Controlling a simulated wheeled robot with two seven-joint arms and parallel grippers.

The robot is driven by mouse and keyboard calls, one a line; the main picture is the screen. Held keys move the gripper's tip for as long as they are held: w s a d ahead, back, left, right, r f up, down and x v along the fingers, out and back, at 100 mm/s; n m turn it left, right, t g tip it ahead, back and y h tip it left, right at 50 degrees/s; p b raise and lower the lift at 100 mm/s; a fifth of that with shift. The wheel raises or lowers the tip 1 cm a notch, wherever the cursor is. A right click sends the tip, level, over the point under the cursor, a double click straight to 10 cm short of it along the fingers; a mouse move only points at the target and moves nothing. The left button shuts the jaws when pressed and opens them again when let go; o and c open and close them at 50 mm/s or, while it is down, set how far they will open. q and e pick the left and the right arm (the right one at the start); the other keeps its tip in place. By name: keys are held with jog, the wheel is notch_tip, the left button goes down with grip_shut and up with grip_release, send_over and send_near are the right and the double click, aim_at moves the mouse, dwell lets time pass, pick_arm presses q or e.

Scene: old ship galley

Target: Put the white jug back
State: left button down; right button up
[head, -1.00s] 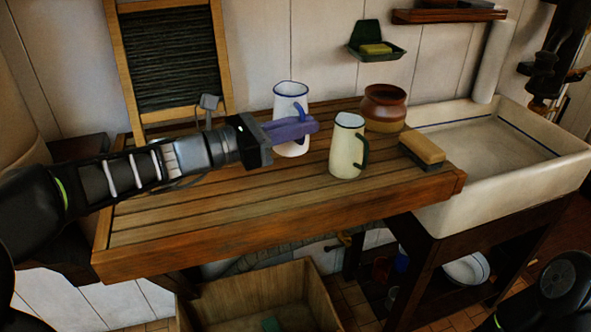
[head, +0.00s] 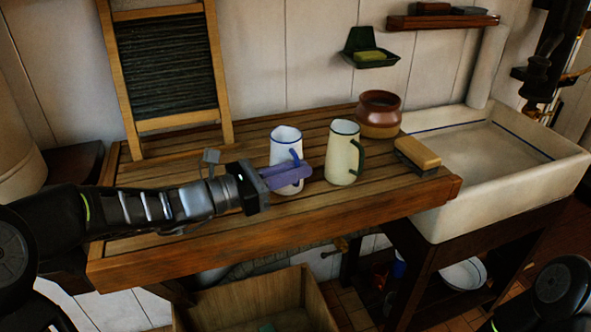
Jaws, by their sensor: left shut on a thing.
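The white jug (head: 281,148) has a blue rim and a blue handle, and is upright over the front part of the slatted wooden counter (head: 190,225). My left gripper (head: 298,174), with purple fingers, comes in from the left and is shut on the jug at its handle side. The fingers hide part of the jug's lower body. I cannot tell whether its base touches the slats. My right gripper is out of view.
A cream jug (head: 341,158) with a green handle stands close to the right of the white jug. A brown pot (head: 379,114) and a brush (head: 418,153) are farther right, beside the sink (head: 440,207). A washboard (head: 163,65) leans behind.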

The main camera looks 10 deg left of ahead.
pick_arm(q)
jog(key=shift+f, duration=0.1)
jog(key=c, duration=1.5)
grip_release()
jog(key=shift+r, duration=0.2)
jog(key=shift+s+a+f, duration=0.1)
jog(key=shift+s+a, duration=0.05)
jog(key=shift+a, duration=0.05)
jog(key=b+v, duration=0.1)
jog(key=v, duration=1)
jog(key=shift+s+a+b, duration=0.15)
jog(key=shift+s+b, duration=0.1)
jog(key=shift+b, duration=0.1)
